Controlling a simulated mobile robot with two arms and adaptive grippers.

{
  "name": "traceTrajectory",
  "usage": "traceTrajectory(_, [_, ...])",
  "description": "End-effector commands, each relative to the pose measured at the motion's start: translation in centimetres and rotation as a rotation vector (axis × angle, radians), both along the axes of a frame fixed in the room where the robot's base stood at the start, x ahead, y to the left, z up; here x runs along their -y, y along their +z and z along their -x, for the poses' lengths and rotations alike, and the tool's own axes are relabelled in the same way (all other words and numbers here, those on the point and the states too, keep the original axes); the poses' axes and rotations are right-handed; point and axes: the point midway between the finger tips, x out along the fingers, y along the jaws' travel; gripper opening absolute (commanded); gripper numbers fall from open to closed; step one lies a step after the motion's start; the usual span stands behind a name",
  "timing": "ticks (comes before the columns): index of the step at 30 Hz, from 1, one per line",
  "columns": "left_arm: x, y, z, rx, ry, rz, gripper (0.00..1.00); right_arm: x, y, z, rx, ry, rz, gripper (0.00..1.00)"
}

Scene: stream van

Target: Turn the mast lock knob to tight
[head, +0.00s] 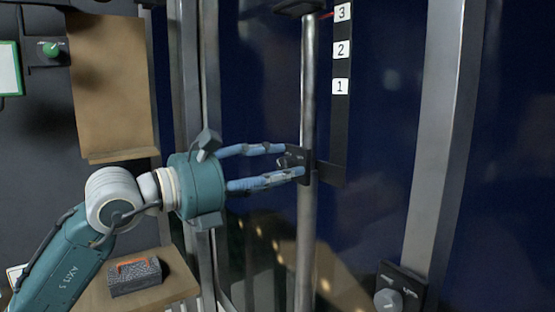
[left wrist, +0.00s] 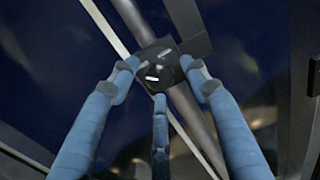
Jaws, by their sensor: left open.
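The mast (head: 308,90) is a grey metal pole standing upright in the middle of the head view. A black bracket on it carries the mast lock knob (head: 284,160), small and dark, partly hidden by my fingers. In the left wrist view the knob (left wrist: 160,72) sits on a dark plate with small white marks. My left gripper (head: 291,160) reaches in from the left with its blue fingers spread around the knob. It is open; whether a fingertip touches the knob or plate, I cannot tell. My right gripper is not in view.
A black scale strip (head: 341,110) numbered 1 to 3 runs beside the mast. Another grey knob (head: 388,299) is at the lower right. A green knob (head: 50,49) is on the left wall. A dark box (head: 135,277) with an orange handle rests on a wooden surface (head: 180,285).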

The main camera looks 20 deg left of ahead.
Motion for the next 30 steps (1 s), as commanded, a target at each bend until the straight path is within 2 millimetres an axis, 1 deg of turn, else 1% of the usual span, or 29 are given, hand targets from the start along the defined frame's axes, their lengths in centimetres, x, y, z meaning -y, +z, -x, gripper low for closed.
traceTrajectory(8, [0.2,0.0,-0.2,0.001,0.000,0.000,0.46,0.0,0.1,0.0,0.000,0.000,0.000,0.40])
traceTrajectory(9, [0.2,0.0,-0.2,0.001,0.000,0.000,0.44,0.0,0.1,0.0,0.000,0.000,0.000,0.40])
traceTrajectory(14, [0.1,0.0,-0.2,0.001,0.000,-0.001,0.12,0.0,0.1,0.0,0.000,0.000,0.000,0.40])
traceTrajectory(15, [0.2,-0.1,-0.2,0.001,0.000,-0.001,0.04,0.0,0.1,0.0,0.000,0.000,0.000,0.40])
traceTrajectory(16, [0.2,-0.1,-0.2,0.001,0.000,-0.001,0.01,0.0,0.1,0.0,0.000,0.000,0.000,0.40])
traceTrajectory(23, [0.2,-0.2,-0.2,0.005,-0.001,-0.010,0.01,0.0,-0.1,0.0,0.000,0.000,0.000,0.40])
traceTrajectory(30, [0.2,-0.4,-0.2,0.058,-0.002,-0.081,0.01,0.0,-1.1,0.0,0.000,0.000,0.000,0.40])
